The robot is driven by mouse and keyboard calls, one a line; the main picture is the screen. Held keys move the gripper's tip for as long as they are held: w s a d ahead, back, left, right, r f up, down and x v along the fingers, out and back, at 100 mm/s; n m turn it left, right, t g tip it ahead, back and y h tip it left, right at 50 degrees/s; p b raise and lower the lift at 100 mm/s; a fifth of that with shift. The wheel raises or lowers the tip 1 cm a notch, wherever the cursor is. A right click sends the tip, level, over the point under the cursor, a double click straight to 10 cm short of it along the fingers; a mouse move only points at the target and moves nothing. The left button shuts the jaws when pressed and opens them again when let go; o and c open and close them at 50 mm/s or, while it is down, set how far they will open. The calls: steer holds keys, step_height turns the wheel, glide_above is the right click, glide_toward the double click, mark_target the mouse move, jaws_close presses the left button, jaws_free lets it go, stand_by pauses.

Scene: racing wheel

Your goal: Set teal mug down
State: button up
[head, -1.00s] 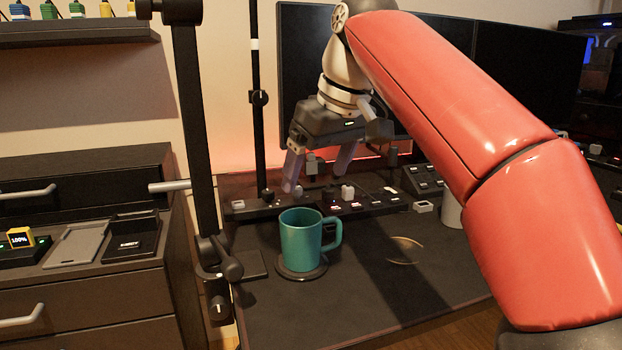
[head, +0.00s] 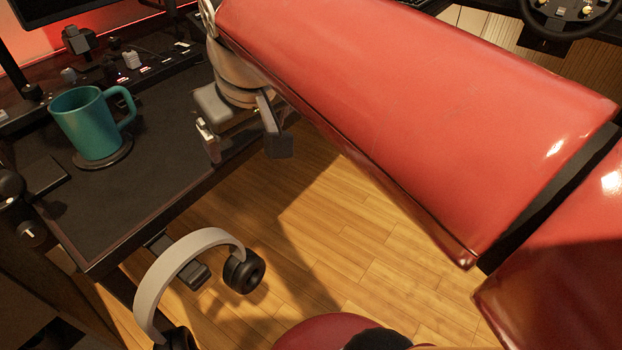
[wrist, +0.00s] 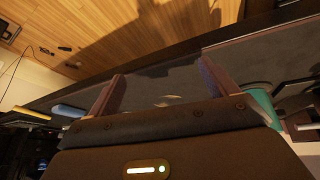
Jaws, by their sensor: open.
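The teal mug (head: 92,125) stands upright on a round dark coaster (head: 112,160) on the desk, at the left of the head view, its handle toward the right. Nothing holds it. My gripper (head: 245,148) is open and empty, well to the right of the mug, by the desk's edge. In the wrist view, my gripper's fingers (wrist: 160,78) are spread with nothing between them. Part of the teal mug (wrist: 263,103) shows there beyond the right finger, partly hidden.
The dark desk mat (head: 165,170) is clear between mug and gripper. A control strip (head: 140,72) runs along the back. White headphones (head: 195,245) are at the desk's front, above the wooden floor (head: 320,215). A steering wheel (head: 570,15) shows top right.

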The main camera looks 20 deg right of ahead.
steer(key=s+d+f+m, duration=0.3)
steer(key=s+d+f, duration=0.4)
steer(key=f, duration=0.5)
steer(key=shift+s+d+m, duration=0.15)
steer(key=shift+s+m, duration=0.15)
steer(key=shift+s, duration=0.4)
